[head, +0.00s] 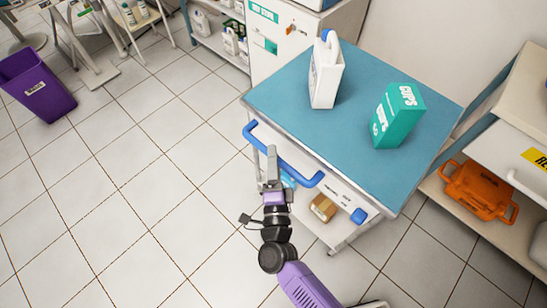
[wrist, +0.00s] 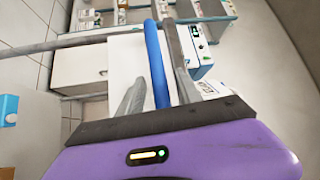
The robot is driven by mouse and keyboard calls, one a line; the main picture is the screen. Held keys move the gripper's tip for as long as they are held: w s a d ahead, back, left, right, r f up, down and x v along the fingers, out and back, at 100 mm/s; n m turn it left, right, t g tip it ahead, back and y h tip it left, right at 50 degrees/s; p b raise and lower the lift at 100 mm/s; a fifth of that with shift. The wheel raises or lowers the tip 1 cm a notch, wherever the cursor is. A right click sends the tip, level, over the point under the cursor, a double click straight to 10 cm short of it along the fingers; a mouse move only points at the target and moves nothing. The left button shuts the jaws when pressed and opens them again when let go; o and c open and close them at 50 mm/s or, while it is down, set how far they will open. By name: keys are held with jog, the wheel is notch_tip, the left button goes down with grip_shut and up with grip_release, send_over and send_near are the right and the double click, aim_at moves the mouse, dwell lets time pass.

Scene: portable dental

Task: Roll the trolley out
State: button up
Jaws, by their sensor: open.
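The trolley (head: 262,93) has a blue top and a blue push handle (head: 302,174) along its front left side. A white jug (head: 326,75) and a teal cups box (head: 397,117) stand on its top. My gripper (head: 270,162) is at the handle, near the handle's middle. In the wrist view, the blue handle (wrist: 156,60) runs between the two open fingers (wrist: 158,80). I cannot tell whether a finger touches it. A lower shelf under the top holds a small cardboard box (head: 323,208).
A shelf unit with an orange case (head: 478,190) stands close on the right. A white cabinet (head: 285,45) is behind the trolley. A purple bin (head: 38,86) stands at the far left. The tiled floor (head: 140,190) to the left is clear.

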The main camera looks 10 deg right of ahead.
jog(key=s+a+f, duration=0.1)
jog(key=s, duration=0.6)
jog(key=shift+s, duration=0.3)
jog(key=shift+a, duration=0.1)
jog(key=s+a+r+n+y, duration=0.1)
jog(key=s+r+n+y, duration=0.25)
jog(key=r+n, duration=0.35)
jog(key=s+d+r+n+g+p, duration=0.2)
jog(key=s+d+r+n, duration=0.3)
jog(key=s, duration=0.6)
jog(key=s+d+r+n+g+p, duration=0.2)
jog(key=s+d+r+n, duration=0.4)
jog(key=s+d, duration=0.4)
jog(key=shift+s+r+g+h+p, duration=0.3)
jog(key=shift+s+r+h, duration=0.05)
jog(key=shift+s+r, duration=0.5)
jog(key=shift+f, duration=0.1)
